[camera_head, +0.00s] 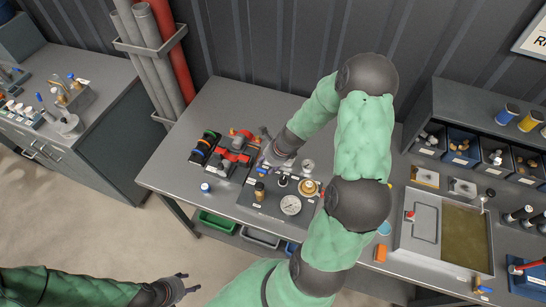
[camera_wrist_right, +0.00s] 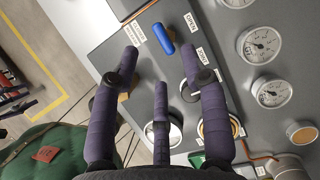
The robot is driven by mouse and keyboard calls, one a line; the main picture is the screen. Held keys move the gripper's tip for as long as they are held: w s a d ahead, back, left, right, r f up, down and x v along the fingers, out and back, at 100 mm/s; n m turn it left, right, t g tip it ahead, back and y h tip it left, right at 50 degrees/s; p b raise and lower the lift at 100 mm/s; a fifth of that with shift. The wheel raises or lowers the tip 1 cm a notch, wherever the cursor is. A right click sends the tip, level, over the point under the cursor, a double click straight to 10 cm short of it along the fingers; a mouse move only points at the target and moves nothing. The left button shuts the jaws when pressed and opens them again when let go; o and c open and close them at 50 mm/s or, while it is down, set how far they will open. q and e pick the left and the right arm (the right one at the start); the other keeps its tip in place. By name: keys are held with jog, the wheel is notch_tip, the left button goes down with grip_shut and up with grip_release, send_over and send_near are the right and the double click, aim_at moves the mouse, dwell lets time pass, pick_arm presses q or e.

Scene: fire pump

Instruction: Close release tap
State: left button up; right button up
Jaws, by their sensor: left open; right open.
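A blue tap lever (camera_wrist_right: 164,39) is on a grey panel at the top of the right wrist view, which fits the release tap. White labels stand beside it, one (camera_wrist_right: 191,22) seeming to read OPEN; the other (camera_wrist_right: 201,55) is hard to read. My right gripper (camera_wrist_right: 159,62) is open, its purple fingers spread just short of the lever, with no clear contact. In the head view my right gripper (camera_head: 268,152) is over the fire pump panel (camera_head: 268,208), and the lever is hard to single out there. My left gripper (camera_head: 183,286) is open and empty over the floor, front left.
Gauges (camera_wrist_right: 260,45) line the right of the panel. Red and black valve parts (camera_head: 238,152) are left of the panel on the bench (camera_head: 172,170). A water tank (camera_head: 465,235) and shelf bins (camera_head: 462,150) stand right. A pipe rack (camera_head: 150,42) stands behind left.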

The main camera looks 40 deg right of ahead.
jog(key=v, duration=0.6)
jog(key=shift+s, duration=0.1)
dwell(0.5)
